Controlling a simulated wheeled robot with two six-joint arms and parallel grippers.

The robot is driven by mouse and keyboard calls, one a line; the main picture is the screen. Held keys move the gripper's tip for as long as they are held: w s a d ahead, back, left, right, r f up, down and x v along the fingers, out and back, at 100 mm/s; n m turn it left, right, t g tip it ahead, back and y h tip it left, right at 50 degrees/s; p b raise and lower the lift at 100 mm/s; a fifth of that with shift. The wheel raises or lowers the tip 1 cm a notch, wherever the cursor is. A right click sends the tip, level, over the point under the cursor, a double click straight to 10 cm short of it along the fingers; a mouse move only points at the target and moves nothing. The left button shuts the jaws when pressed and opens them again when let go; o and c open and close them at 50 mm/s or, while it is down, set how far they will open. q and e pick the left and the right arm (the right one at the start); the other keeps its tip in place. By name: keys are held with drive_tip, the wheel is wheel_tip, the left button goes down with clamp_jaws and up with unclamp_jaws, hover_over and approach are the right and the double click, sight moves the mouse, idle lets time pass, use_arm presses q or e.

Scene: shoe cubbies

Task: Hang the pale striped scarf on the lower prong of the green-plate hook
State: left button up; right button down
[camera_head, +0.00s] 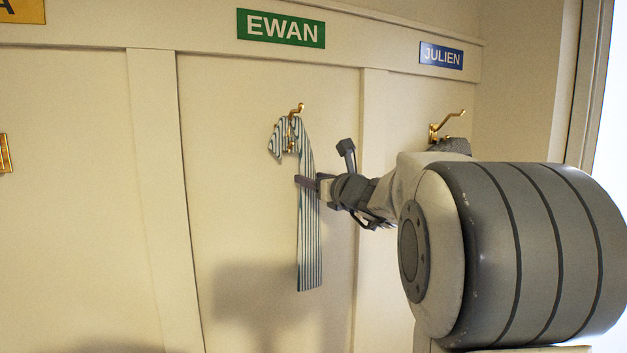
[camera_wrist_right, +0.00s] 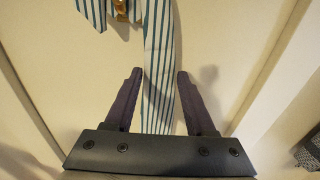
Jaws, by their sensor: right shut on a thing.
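The pale scarf with dark blue stripes (camera_head: 309,245) hangs against the wall panel at the brass hook (camera_head: 298,108) under the green EWAN plate (camera_head: 281,28). Its short end folds to the left of the hook and its long end hangs down on the right. The hook's upper prong shows above the scarf; its lower part is partly hidden by it, so I cannot tell which prong bears it. My right gripper (camera_head: 308,182) is shut on the long part below the hook. In the right wrist view the scarf (camera_wrist_right: 157,60) runs between its fingers (camera_wrist_right: 159,74). My left gripper is out of view.
To the right is another brass hook (camera_head: 446,125) under the blue JULIEN plate (camera_head: 441,55), with a dark grey shape beside it, partly behind my right arm. A yellow plate (camera_head: 22,10) is at the top left. The panel left of the scarf is clear.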

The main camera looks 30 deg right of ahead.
drive_tip(key=shift+c, duration=0.8)
unclamp_jaws()
drive_tip(key=shift+s, duration=0.1)
